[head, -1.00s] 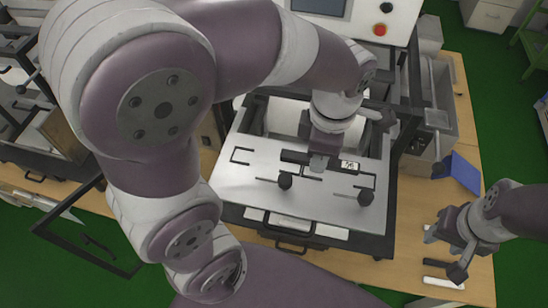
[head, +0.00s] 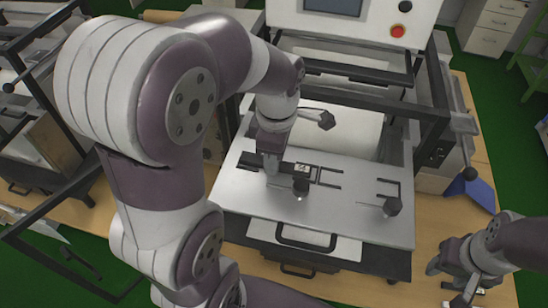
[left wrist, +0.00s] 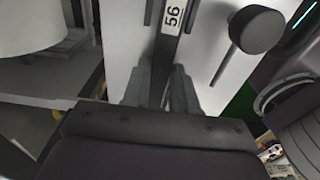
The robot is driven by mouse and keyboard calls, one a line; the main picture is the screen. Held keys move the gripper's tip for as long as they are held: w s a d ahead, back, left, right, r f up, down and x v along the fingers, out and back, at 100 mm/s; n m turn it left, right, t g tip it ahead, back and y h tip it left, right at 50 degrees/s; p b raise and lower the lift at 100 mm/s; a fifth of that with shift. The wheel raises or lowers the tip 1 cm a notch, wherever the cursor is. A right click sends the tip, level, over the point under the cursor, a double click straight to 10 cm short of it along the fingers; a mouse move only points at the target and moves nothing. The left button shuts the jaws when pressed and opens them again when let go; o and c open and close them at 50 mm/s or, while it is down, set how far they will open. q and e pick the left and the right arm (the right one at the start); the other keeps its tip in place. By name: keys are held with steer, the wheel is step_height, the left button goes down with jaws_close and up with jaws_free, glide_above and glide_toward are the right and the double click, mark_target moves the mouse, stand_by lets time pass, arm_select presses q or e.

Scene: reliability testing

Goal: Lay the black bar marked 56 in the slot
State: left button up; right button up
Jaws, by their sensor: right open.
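My left gripper (head: 271,168) is shut on the black bar, over the left part of the light metal plate (head: 350,222). The bar's white label (head: 302,168) faces up to the right of the fingers. In the left wrist view the bar (left wrist: 162,62) runs between the two fingers (left wrist: 160,92), and its label (left wrist: 172,17) reads 56. Slot outlines show on the plate, a middle one (head: 328,182) and a right one (head: 389,188). The left part is hidden by the arm and bar. I cannot tell the bar's height above the plate. My right gripper (head: 455,277) is open, apart at the lower right.
A dark frame (head: 365,97) crosses behind. A blue piece (head: 468,187) is on the wooden table (head: 490,160) at right.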

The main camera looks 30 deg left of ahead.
arm_select(q)
steer(key=shift+o, duration=1.2)
steer(key=shift+w+d, duration=0.1)
steer(key=shift+w, duration=0.05)
steer(key=shift+d, duration=0.25)
steer(key=shift+a+r, duration=0.1)
steer(key=shift+r, duration=0.2)
step_height(320, 180, up, 12)
steer(key=p, duration=1)
steer(key=shift+f+p, duration=0.25)
steer(key=shift+p, duration=0.05)
arm_select(e)
step_height(320, 180, up, 10)
steer(key=shift+d+r, duration=0.2)
arm_select(q)
steer(key=shift+w+d, duration=0.1)
steer(key=shift+d, duration=0.1)
arm_select(e)
steer(key=shift+w, duration=0.15)
